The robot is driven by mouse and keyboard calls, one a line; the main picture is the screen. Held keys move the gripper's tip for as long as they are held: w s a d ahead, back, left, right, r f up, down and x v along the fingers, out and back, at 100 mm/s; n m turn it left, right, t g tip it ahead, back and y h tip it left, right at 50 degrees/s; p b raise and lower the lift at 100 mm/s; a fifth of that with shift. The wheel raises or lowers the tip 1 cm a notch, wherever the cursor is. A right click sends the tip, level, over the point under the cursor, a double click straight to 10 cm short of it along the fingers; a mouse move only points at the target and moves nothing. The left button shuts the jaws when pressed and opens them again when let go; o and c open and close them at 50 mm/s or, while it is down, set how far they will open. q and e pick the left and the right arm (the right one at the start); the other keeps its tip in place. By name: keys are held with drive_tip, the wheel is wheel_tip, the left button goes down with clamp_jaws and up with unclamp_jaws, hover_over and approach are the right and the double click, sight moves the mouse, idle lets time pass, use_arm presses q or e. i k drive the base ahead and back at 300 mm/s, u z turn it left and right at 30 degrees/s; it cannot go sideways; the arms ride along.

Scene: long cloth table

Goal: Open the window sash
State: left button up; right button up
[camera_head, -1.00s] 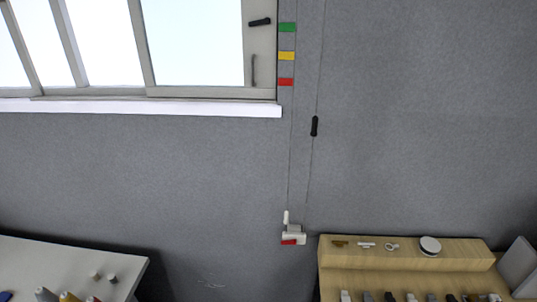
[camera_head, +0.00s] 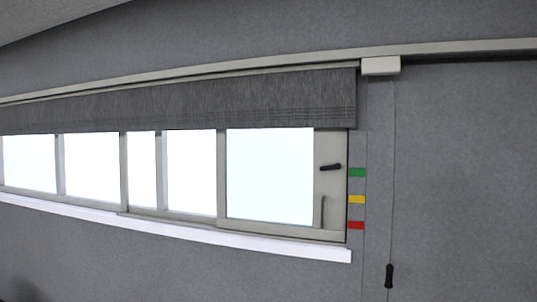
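The window sash (camera_head: 318,233) is the rightmost pale-framed pane of a long window in the head view. It carries a black handle (camera_head: 330,167) lying nearly level on its right stile. A thin upright grey pull (camera_head: 323,211) shows below that handle. Whether the sash is latched I cannot tell. Neither of my grippers is in view.
A dark grey blind (camera_head: 190,100) covers the window's top. A white sill (camera_head: 200,233) runs below. Green (camera_head: 357,172), yellow (camera_head: 356,199) and red (camera_head: 356,225) tags sit right of the frame. A cord with a black grip (camera_head: 389,276) hangs from a pale box (camera_head: 380,66).

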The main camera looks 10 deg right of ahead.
sight(330, 144)
drive_tip(key=z, duration=0.25)
drive_tip(key=k, duration=0.65)
drive_tip(key=z, duration=0.55)
drive_tip(key=k, duration=0.5)
drive_tip(key=u, duration=0.85)
drive_tip(key=i, duration=1.35)
drive_tip(key=z, duration=0.05)
